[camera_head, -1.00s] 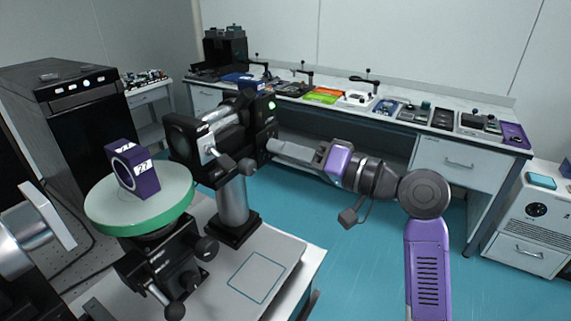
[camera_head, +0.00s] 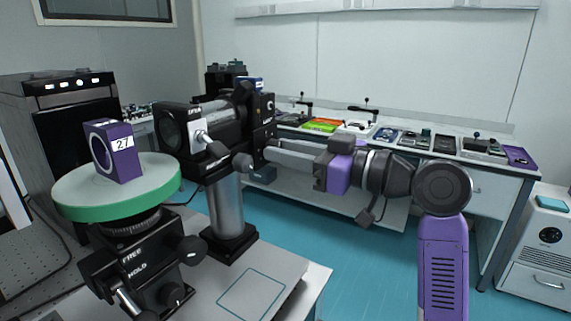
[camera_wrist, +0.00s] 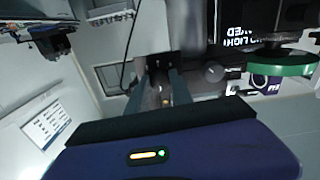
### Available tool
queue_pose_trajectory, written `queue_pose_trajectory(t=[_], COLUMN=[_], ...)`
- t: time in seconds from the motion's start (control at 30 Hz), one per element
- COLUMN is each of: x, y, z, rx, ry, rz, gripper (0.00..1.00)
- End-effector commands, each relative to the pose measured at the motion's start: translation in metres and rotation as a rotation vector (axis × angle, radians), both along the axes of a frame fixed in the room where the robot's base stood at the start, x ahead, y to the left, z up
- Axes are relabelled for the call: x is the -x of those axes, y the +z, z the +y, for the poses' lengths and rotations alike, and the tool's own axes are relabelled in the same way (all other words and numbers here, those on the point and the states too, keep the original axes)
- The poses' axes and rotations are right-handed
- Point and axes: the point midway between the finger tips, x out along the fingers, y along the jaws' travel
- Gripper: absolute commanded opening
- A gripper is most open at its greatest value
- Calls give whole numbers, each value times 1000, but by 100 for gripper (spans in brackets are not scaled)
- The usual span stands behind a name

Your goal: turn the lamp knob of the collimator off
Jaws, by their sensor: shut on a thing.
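The black collimator (camera_head: 214,122) stands on a thick silver post (camera_head: 229,205) in the head view. My gripper (camera_head: 270,154) reaches in from the right at the lower part of its rear end. In the wrist view the two fingers of my gripper (camera_wrist: 163,88) are close together and shut on a small part at a dark housing. This appears to be the lamp knob, mostly hidden between the fingers. A small pale dot (camera_head: 270,103) shows on the rear end, above my gripper.
A round green-rimmed stage (camera_head: 75,206) at the left bears a purple block (camera_head: 113,151). Black adjusters (camera_head: 150,265) stand below it. A long bench (camera_head: 510,176) with several instruments runs along the back. The blue floor (camera_head: 370,268) beside my arm is clear.

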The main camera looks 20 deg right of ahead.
Motion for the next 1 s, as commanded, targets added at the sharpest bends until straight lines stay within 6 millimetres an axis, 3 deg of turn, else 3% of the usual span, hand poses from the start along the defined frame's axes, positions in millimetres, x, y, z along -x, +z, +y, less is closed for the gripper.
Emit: queue_pose_trajectory(t=[0.33, 0.83, 0.87, 0.97, 1.0], x=[0, 0, 0, 0, 0], y=[-4, -3, -3, -3, -2], z=[0, 0, 0, 0, 0], rx=[104, 118, 118, 117, 117], ry=[1, 2, 2, 1, 1], rz=[-65, -76, -76, -77, -77], gripper=[0, 0, 29, 48, 49])
